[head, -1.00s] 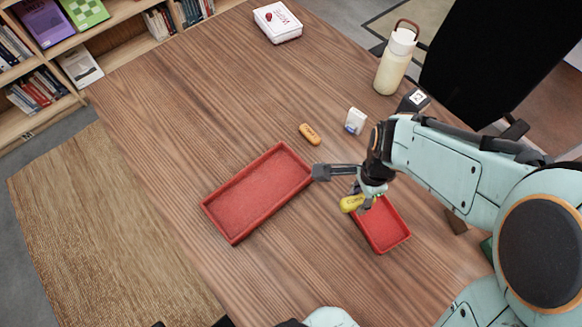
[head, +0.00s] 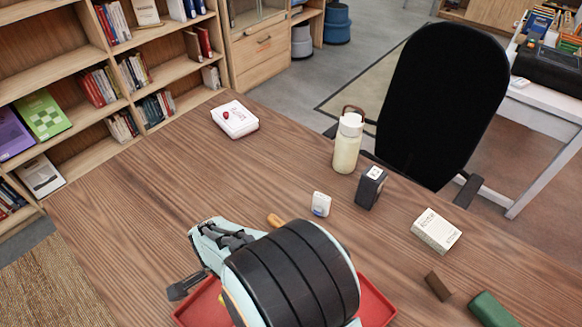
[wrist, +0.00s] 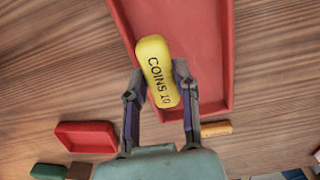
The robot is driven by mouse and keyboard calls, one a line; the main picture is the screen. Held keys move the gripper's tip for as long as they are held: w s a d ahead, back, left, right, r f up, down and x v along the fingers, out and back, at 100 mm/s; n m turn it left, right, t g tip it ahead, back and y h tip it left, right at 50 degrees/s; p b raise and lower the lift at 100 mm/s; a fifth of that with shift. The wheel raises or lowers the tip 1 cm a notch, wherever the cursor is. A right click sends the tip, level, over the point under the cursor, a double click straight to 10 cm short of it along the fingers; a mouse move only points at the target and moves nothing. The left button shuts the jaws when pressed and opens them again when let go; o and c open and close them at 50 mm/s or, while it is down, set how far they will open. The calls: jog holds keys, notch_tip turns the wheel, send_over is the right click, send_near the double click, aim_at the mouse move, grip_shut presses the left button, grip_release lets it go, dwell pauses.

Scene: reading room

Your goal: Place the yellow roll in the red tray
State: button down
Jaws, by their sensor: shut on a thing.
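The yellow roll (wrist: 157,72), lettered "COINS 10", is held between the two fingers of my gripper (wrist: 160,78) in the wrist view. Behind it lies a larger red tray (wrist: 205,50); the roll overlaps this tray near its left wall. Its height above the tray floor cannot be told. A smaller red tray (wrist: 85,137) shows at lower left. In the head view my arm hides the roll and much of both trays. Parts of the larger tray (head: 200,308) and the smaller tray (head: 378,306) show either side of it. A dark finger of my gripper (head: 187,286) shows at left.
An orange roll (head: 273,220) lies beside my arm. A small white-and-blue item (head: 320,204), dark box (head: 370,188), bottle (head: 347,145), white box (head: 436,231), brown block (head: 438,285) and green object (head: 490,308) stand around. The table's left side is clear.

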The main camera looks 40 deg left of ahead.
jog(key=a+f, duration=0.2)
jog(key=shift+w+a+f, duration=0.1)
jog(key=shift+w+f, duration=0.25)
jog(key=shift+a+f, duration=0.2)
jog(key=shift+f, duration=1.5)
jog(key=c, duration=0.8)
grip_release()
jog(key=shift+f, duration=0.15)
jog(key=shift+c, duration=0.2)
